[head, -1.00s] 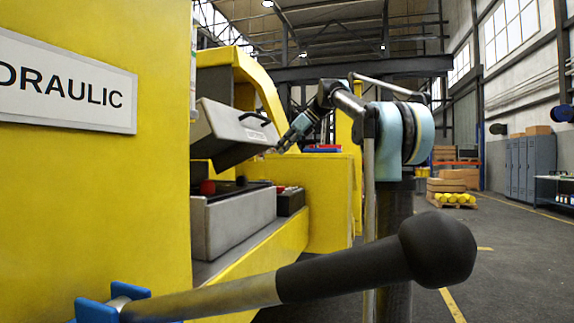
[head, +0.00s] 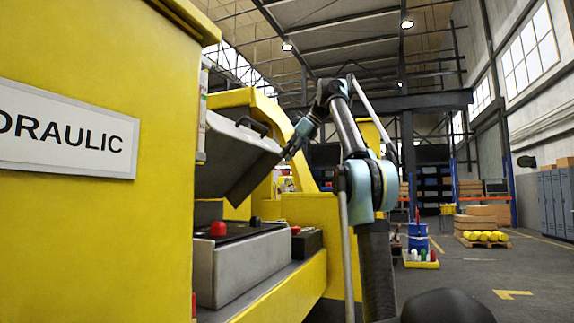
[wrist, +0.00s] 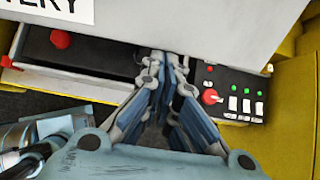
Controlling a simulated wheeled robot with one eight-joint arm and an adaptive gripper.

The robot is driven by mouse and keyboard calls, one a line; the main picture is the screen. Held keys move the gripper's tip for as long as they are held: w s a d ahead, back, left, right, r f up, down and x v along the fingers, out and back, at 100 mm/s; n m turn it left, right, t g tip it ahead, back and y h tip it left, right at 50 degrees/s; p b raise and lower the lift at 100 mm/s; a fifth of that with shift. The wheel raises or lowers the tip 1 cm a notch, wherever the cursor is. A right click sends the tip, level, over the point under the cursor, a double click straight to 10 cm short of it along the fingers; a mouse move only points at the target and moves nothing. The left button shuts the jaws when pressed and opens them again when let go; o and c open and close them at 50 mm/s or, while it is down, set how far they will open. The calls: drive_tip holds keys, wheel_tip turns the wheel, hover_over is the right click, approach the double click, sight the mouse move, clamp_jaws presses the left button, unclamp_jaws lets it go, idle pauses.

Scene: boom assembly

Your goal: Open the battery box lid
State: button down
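The grey battery box lid (head: 225,160) is raised and tilted over the battery box (head: 240,264), with a black handle on its upper side. The open space below it shows a dark top with a red terminal (head: 218,229). My gripper (head: 290,152) is at the lid's right, free edge. In the wrist view the lid (wrist: 200,22) fills the top, with part of a label reading "ERY". There my gripper's (wrist: 166,62) fingers converge with their tips close together at the lid's lower edge. Whether the tips pinch the edge or only touch it is hidden.
A control panel (wrist: 232,95) with a red knob and green lights is beside the box. The yellow hydraulic cabinet (head: 95,230) stands at left. A black lever knob (head: 440,306) is at the bottom.

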drive_tip(key=shift+a+r, duration=0.2)
drive_tip(key=shift+r, duration=0.2)
idle(0.3)
